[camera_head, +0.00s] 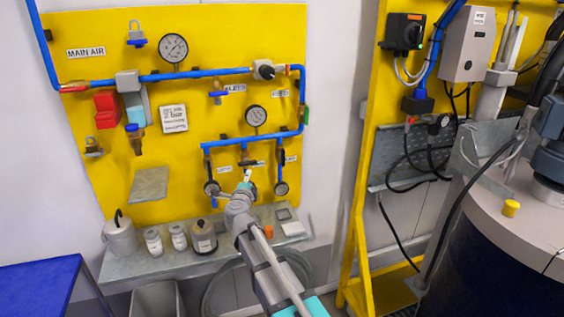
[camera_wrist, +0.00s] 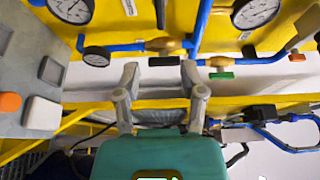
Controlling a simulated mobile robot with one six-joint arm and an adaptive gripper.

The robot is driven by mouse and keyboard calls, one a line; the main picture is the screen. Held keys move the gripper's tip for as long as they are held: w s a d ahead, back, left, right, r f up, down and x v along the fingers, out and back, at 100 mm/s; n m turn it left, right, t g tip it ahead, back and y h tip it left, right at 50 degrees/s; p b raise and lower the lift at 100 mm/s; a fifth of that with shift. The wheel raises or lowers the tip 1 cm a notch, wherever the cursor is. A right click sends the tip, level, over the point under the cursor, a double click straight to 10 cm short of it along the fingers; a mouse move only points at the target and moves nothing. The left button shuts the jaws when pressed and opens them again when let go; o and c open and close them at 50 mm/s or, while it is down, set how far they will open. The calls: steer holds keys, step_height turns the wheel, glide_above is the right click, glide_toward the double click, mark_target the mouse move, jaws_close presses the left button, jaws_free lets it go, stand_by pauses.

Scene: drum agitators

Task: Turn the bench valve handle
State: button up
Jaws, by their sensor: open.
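My gripper (camera_head: 246,187) reaches up to the lower part of the yellow panel, in front of the branch pipes below the blue line. In the wrist view my gripper (camera_wrist: 160,75) is open, its two grey fingers apart and nothing held between them. A dark flat valve handle (camera_wrist: 163,61) on a brass valve body (camera_wrist: 166,45) shows in the gap between the fingertips. Whether the fingers touch it I cannot tell. A green handle (camera_wrist: 221,75) sits just right of the right finger. I cannot read a label that says which one is the bench valve.
Below, a grey shelf (camera_head: 130,270) carries jars and a dark bottle (camera_head: 203,236). A yellow post (camera_head: 360,180) stands to the right, and a blue table (camera_head: 40,290) at lower left.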

stand_by(0.5)
steer(key=n+y+p, duration=0.3)
steer(key=n+y, duration=0.3)
steer(key=n, duration=1.5)
glide_toward(284, 153)
steer(key=a+v, duration=0.1)
steer(key=v, duration=0.1)
steer(key=shift+s+d+r+n+g+y, duration=0.15)
steer(key=shift+d+r+n+y, duration=0.05)
steer(key=shift+d+n, duration=0.25)
steer(key=shift+s+d+r+n+g+y, duration=0.2)
steer(key=shift+d+n, duration=0.15)
steer(key=shift+d, duration=0.15)
steer(key=shift+w, duration=0.15)
steer(key=x, duration=1.3)
steer(key=shift+w+a, duration=0.15)
steer(key=shift+w, duration=0.15)
jaws_close()
